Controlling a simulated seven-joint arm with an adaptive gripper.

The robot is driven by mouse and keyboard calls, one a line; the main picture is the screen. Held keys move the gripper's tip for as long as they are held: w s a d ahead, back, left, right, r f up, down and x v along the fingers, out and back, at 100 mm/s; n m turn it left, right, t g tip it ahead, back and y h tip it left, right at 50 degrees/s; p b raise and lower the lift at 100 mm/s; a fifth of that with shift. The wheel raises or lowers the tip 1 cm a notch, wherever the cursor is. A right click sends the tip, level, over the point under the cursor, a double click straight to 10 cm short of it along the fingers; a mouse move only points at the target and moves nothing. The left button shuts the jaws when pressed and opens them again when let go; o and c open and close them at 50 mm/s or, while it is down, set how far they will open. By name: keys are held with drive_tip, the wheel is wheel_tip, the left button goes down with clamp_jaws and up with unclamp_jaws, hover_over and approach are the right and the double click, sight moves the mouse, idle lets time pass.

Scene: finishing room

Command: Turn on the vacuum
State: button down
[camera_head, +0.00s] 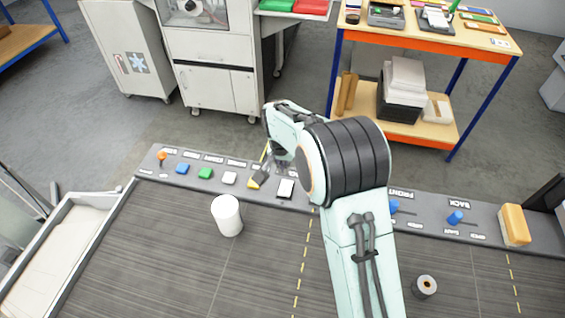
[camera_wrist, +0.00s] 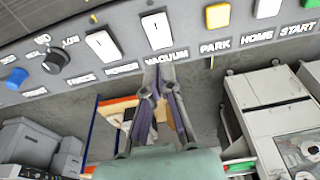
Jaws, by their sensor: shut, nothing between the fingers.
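The vacuum switch is a white rocker in a dark frame on the grey control panel. In the wrist view the switch (camera_wrist: 157,31) stands upright above the label VACUUM, straight ahead of my fingertips. In the head view the switch (camera_head: 286,188) lies just right of the yellow button. My gripper (camera_wrist: 157,72) is shut and empty, its tips close to the VACUUM label. In the head view my gripper (camera_head: 258,177) hangs over the panel by the yellow button and partly covers it. I cannot tell whether the tips touch the panel, nor the switch's setting.
The yellow PARK button (camera_wrist: 217,15) and another white rocker (camera_wrist: 103,44) flank the switch. A white cylinder (camera_head: 227,216) stands on the dark bed nearby.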

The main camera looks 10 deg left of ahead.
sight(285, 188)
drive_tip(key=x, duration=0.5)
drive_tip(key=s+x, duration=0.1)
drive_tip(key=x, duration=0.1)
drive_tip(key=shift+f, duration=0.5)
drive_tip(key=shift+s+f, duration=0.1)
drive_tip(key=shift+f, duration=0.5)
drive_tip(key=shift+s+f, duration=0.2)
drive_tip(key=shift+f, duration=0.3)
drive_tip(key=shift+w+r, duration=0.1)
drive_tip(key=shift+w, duration=0.05)
drive_tip(key=shift+w+r, duration=0.35)
drive_tip(key=shift+w, duration=0.25)
drive_tip(key=shift+r, duration=0.1)
